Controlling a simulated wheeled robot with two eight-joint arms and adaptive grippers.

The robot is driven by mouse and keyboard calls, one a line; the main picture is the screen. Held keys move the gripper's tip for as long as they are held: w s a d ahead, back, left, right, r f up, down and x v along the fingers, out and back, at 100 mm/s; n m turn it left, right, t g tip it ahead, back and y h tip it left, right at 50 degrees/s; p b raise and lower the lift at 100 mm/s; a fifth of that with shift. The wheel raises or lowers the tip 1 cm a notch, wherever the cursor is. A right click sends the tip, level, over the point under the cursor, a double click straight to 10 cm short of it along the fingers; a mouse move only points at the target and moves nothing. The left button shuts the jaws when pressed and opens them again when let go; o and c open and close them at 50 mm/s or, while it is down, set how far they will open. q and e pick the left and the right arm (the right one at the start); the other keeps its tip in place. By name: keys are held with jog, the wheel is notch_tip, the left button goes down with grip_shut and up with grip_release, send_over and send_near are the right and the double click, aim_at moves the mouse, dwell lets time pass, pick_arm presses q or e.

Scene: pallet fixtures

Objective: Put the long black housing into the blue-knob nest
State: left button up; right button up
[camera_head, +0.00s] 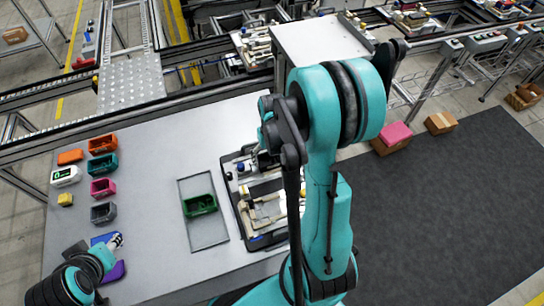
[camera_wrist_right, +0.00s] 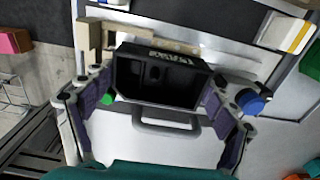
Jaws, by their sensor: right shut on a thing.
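The long black housing (camera_wrist_right: 160,78), an open box shape with light markings on its far rim, sits between the fingers of my right gripper (camera_wrist_right: 158,92) in the right wrist view. The gripper is shut on it. A blue knob (camera_wrist_right: 250,102) shows just right of the right finger, and a green knob (camera_wrist_right: 107,98) shows by the left finger. In the head view, a blue knob (camera_head: 241,167) stands on the dark pallet (camera_head: 232,160); my right arm hides the right gripper and part of the pallet. My left gripper (camera_head: 115,241) is at the lower left; its opening is unclear.
A green bin (camera_head: 199,205) stands on a grey tray (camera_head: 208,237) left of the pallet. Several coloured bins, including a teal one (camera_head: 102,165) and a red one (camera_head: 102,143), line the table's left. A cream fixture (camera_head: 268,208) occupies the pallet's near part. The table between bins and tray is clear.

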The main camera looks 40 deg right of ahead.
jog(key=o, duration=1.1)
notch_tip(320, 180, up, 12)
